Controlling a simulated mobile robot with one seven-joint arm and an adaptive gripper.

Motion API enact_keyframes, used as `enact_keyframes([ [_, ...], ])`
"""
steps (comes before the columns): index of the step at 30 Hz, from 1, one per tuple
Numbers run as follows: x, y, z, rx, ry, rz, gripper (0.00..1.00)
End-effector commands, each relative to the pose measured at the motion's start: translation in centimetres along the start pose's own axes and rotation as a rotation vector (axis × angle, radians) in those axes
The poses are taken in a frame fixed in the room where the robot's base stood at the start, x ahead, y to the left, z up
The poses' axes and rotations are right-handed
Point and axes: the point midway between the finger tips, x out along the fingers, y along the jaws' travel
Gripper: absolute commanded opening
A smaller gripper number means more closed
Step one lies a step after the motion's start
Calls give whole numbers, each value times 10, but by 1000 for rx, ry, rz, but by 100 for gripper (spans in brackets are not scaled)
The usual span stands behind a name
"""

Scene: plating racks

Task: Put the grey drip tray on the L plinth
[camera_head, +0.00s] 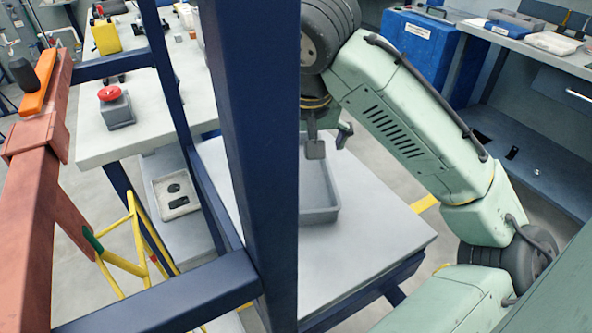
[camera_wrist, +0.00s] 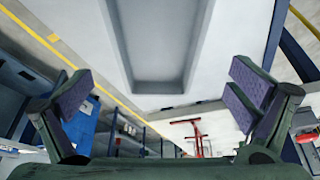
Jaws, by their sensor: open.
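The grey drip tray (camera_head: 322,214) lies on a pale flat top (camera_head: 375,240) in the head view. A dark blue post hides its left part. In the wrist view the tray (camera_wrist: 155,86) fills the upper middle, beyond my fingertips. My gripper (camera_head: 329,143) is over the tray's far end in the head view, partly behind the post. In the wrist view my gripper (camera_wrist: 158,95) has its two fingers wide apart with nothing between them. I see no L marking, so I cannot tell which surface is the L plinth.
A dark blue post (camera_head: 258,150) and crossbar (camera_head: 165,295) stand close in front. A white bench (camera_head: 130,145) holds a red-buttoned grey box (camera_head: 116,107). Below it, a pale tray (camera_head: 175,193) holds dark pieces. A blue case (camera_head: 415,50) stands at the back right.

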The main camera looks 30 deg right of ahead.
Motion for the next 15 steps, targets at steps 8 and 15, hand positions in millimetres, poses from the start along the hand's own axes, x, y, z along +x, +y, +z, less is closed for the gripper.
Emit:
enact_keyframes([
  [8, 27, 1, 0, 0, 0, 0, 100],
  [15, 60, 4, 4, 1, -2, 1, 100],
])
